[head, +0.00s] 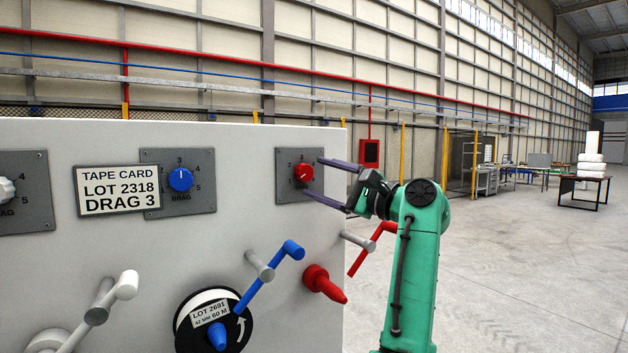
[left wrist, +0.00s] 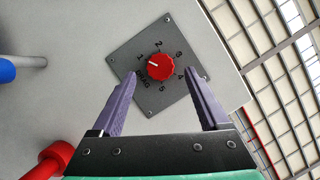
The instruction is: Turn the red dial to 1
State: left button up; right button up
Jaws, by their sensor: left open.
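The red dial (head: 303,173) sits on a grey square plate (head: 283,189) at the right of the white panel. In the left wrist view the red dial (left wrist: 162,69) shows numbers 1 to 5 around it, and its white pointer line points left, close to the 1. My left gripper (head: 312,177) is open in front of the dial. In the left wrist view its two fingers (left wrist: 159,72) lie one on each side of the dial, with gaps between them and it. I cannot tell how far the fingertips are from the plate. My right gripper is out of view.
A blue dial (head: 180,180) and a tape card (head: 118,190) are on the panel to the left. Below are a blue crank (head: 268,275), a red knob (head: 324,284) and a red-handled crank (head: 372,247). Open floor lies to the right.

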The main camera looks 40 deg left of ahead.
pick_arm(q)
jog(key=b+v, duration=0.1)
jog(key=v, duration=1.1)
jog(key=shift+b, duration=0.3)
jog(key=shift+w+d, duration=0.1)
jog(key=shift+d, duration=0.1)
